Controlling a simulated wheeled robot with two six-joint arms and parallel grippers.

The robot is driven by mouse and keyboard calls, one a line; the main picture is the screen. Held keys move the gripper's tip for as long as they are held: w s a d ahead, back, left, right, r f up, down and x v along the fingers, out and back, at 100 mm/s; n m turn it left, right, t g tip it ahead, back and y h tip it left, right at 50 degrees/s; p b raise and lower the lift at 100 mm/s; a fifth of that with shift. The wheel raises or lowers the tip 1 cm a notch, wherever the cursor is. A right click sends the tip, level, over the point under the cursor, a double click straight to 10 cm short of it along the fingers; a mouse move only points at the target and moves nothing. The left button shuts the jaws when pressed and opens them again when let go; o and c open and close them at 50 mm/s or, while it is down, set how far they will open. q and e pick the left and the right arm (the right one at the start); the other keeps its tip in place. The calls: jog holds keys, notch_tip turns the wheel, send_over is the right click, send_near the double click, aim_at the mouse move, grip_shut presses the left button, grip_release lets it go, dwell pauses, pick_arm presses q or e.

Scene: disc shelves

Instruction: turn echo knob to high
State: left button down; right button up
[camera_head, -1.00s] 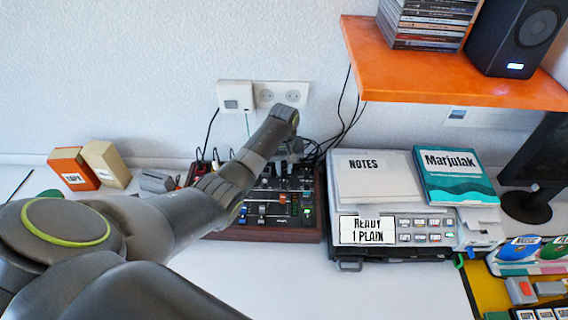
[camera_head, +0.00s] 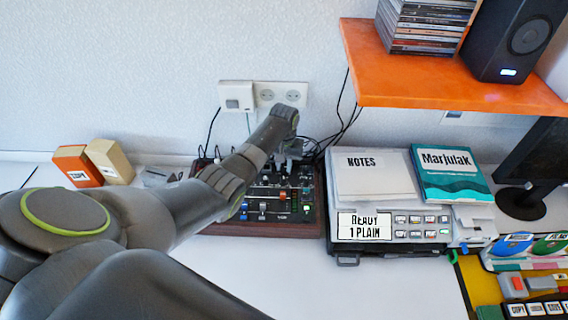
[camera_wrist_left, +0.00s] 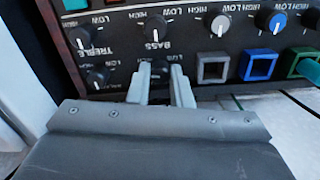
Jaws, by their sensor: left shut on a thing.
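The mixer (camera_head: 285,228) with a wooden frame stands against the wall in the head view, partly covered by my left arm. In the left wrist view its panel (camera_wrist_left: 120,56) shows upside down. My left gripper (camera_wrist_left: 159,80) is at this panel, one finger on each side of a small dark knob (camera_wrist_left: 160,68), and is shut on it. The knob's label is partly hidden, and I cannot read the word echo anywhere. The gripper also shows small in the head view (camera_head: 289,152). My right gripper is not in view.
Beside the held knob are a treble knob (camera_wrist_left: 79,37), a bass knob (camera_wrist_left: 156,28), a white knob (camera_wrist_left: 220,24) and a blue knob (camera_wrist_left: 270,18). Coloured square buttons (camera_wrist_left: 258,66) lie to the right. A printer-like machine (camera_head: 390,228) stands right of the mixer. The front table is clear.

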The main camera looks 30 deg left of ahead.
aim_at(284, 166)
pick_arm(q)
jog(key=shift+w, duration=0.1)
jog(key=c, duration=1.3)
grip_release()
notch_tip(284, 166, up, 18)
jog(key=shift+f+p, duration=0.2)
jog(key=shift+p, duration=0.25)
jog(key=shift+f, duration=0.1)
